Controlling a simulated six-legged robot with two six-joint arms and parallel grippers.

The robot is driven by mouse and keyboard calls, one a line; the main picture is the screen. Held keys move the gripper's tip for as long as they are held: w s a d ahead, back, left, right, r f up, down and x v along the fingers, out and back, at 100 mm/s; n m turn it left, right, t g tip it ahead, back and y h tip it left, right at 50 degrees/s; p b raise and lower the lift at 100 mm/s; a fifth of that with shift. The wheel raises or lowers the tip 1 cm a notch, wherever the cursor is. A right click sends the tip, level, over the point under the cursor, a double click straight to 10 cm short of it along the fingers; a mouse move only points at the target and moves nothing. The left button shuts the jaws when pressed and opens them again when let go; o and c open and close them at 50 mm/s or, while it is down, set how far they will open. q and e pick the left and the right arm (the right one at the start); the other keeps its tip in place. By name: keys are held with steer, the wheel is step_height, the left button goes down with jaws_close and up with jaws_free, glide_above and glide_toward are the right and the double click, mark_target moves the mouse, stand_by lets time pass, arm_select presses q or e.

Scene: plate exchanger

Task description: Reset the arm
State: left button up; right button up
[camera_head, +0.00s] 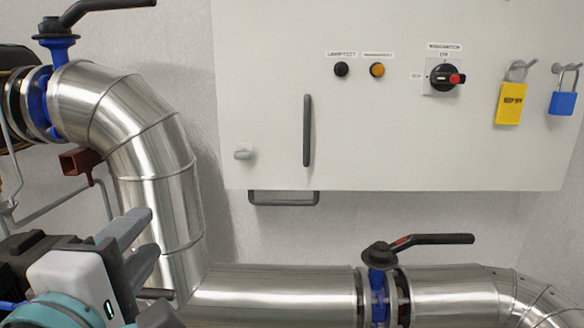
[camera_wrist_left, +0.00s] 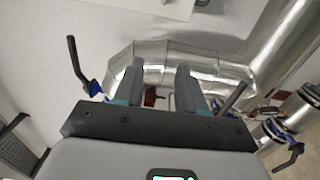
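My left gripper (camera_head: 151,231) is at the lower left of the head view, in front of the silver pipe. In the left wrist view its two grey fingers (camera_wrist_left: 159,68) stand apart with nothing between them, so it is open and empty. The fingers appear clear of the pipe, though the exact distance cannot be told. My right gripper is in neither view.
A silver pipe (camera_head: 152,140) bends down the left and runs along the bottom. Black-handled valves stand at upper left (camera_head: 58,45) and lower right (camera_head: 378,256). A white cabinet (camera_head: 400,140) carries a red-black switch (camera_head: 446,78), a yellow tag (camera_head: 510,103) and a blue padlock (camera_head: 562,103).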

arm_select(q)
steer(key=w+a+f+g+y, duration=0.1)
steer(key=w+f+g, duration=0.15)
steer(key=f, duration=0.45)
steer(key=w+a+f+m+g+y, duration=0.1)
steer(key=w+f, duration=0.3)
steer(key=f, duration=0.3)
steer(key=w+a+f+g+y, duration=0.2)
steer(key=w+f, duration=0.2)
steer(key=f, duration=0.3)
step_height(320, 180, down, 17)
steer(key=a+m+g, duration=0.1)
steer(key=m+g, duration=0.2)
steer(key=m, duration=0.1)
steer(key=s+d+f+m+g+h, duration=0.15)
steer(key=s+f, duration=0.35)
steer(key=f, duration=0.5)
steer(key=s+f+m+g+h, duration=0.2)
steer(key=s+f+m+g, duration=0.15)
steer(key=f, duration=0.65)
steer(key=s+d+f+m+g+h, duration=0.2)
steer(key=s+d+m, duration=0.1)
steer(key=s, duration=0.3)
steer(key=s+d+f+m+g+h, duration=0.2)
steer(key=s+d+f, duration=0.1)
steer(key=s+d, duration=0.2)
steer(key=s, duration=0.2)
steer(key=shift+s+f+m, duration=0.3)
steer(key=shift+f+m, duration=0.05)
steer(key=shift+m, duration=0.05)
